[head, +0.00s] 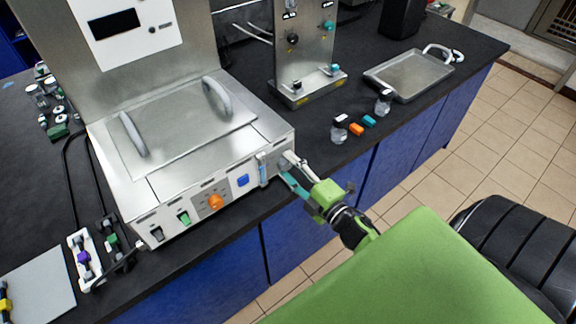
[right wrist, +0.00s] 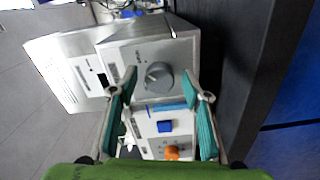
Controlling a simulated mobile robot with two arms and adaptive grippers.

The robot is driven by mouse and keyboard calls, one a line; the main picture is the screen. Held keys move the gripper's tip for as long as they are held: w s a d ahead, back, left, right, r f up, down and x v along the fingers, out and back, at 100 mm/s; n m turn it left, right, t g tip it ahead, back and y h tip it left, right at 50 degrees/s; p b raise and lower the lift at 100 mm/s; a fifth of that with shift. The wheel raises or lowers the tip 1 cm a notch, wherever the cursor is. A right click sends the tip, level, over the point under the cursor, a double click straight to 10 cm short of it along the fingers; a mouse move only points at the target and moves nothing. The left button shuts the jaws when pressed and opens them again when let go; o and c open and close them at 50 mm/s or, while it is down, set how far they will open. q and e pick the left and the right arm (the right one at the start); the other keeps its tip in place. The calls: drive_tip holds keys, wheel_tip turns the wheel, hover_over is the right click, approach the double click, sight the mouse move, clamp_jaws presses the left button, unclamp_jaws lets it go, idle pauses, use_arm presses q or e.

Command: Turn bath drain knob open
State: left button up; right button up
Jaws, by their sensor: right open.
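The water bath (head: 140,195) is a steel box with a two-handled lid on the bench at left. Its front carries a black switch, a green switch (head: 183,218), an orange knob (head: 214,202) and a blue button (head: 243,181). My right gripper (head: 289,170) is open at the right end of this front. In the right wrist view a round grey knob, seemingly the drain knob (right wrist: 158,75), sits between the two teal fingers (right wrist: 160,90), ahead of them; contact cannot be told. In the head view the gripper mostly hides this knob. My left gripper is out of view.
Small jars (head: 339,130) and orange and teal blocks stand to the right. A steel tray (head: 408,75) lies farther right. Cables and small parts lie left of the bath.

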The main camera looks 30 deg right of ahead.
drive_tip(key=s, duration=1.1)
drive_tip(key=shift+d, duration=0.45)
drive_tip(key=s+a+f+m+g+h+b, duration=0.1)
drive_tip(key=s+f+m+g, duration=0.2)
drive_tip(key=f, duration=0.8)
drive_tip(key=s+a+f+m+g+b, duration=0.1)
drive_tip(key=s+a+f+m+g, duration=0.15)
drive_tip(key=f, duration=0.85)
drive_tip(key=s+a+f+m+g+h+b, duration=0.1)
drive_tip(key=s+f+m+g, duration=0.2)
drive_tip(key=f, duration=0.8)
drive_tip(key=s+a+f+m+g+b, duration=0.1)
drive_tip(key=s+f+g, duration=0.3)
drive_tip(key=s+f, duration=0.5)
drive_tip(key=s+a+f+m+g+b, duration=0.1)
drive_tip(key=s+a+f+m+g, duration=0.3)
drive_tip(key=s+f, duration=0.6)
drive_tip(key=s, duration=0.5)
drive_tip(key=shift+a+f+y, duration=0.25)
drive_tip(key=shift+f+y, duration=0.05)
drive_tip(key=shift+y, duration=0.1)
